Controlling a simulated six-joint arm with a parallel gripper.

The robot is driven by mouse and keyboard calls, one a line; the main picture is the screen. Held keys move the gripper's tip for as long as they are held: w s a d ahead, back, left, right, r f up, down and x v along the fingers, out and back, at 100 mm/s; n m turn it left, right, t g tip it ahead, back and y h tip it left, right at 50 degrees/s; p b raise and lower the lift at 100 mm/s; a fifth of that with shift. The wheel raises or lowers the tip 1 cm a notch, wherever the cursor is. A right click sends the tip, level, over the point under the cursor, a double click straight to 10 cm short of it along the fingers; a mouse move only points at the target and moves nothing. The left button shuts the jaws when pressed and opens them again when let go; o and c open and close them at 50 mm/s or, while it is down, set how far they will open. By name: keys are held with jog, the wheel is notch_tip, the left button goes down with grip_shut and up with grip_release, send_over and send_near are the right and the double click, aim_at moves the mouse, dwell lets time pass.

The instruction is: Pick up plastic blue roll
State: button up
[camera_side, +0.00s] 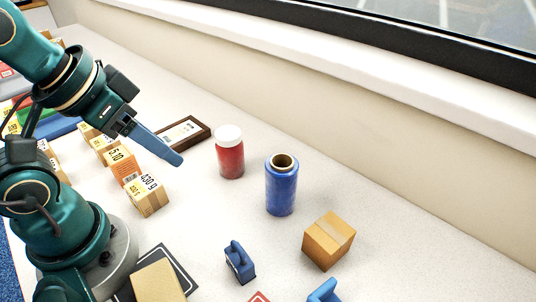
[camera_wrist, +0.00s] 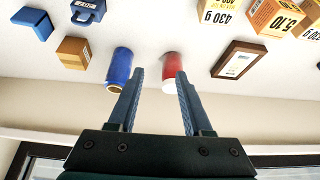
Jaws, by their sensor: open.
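The plastic blue roll (camera_side: 281,188) stands upright on the pale worktop, with a tan core ring showing at its top. It also shows in the wrist view (camera_wrist: 120,66), just left of the left finger. My gripper (camera_side: 178,160) is above the worktop, to the left of the roll and of a red jar in the side view. In the wrist view my gripper (camera_wrist: 159,78) has its two blue fingers apart, with nothing between them. In the side view the fingers overlap into one.
A red jar with a white lid (camera_side: 230,153) stands close left of the roll. A dark-framed tray (camera_side: 184,133) and several labelled boxes (camera_side: 148,196) are left. The wall and sill run behind.

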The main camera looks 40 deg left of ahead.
jog(key=o, duration=0.8)
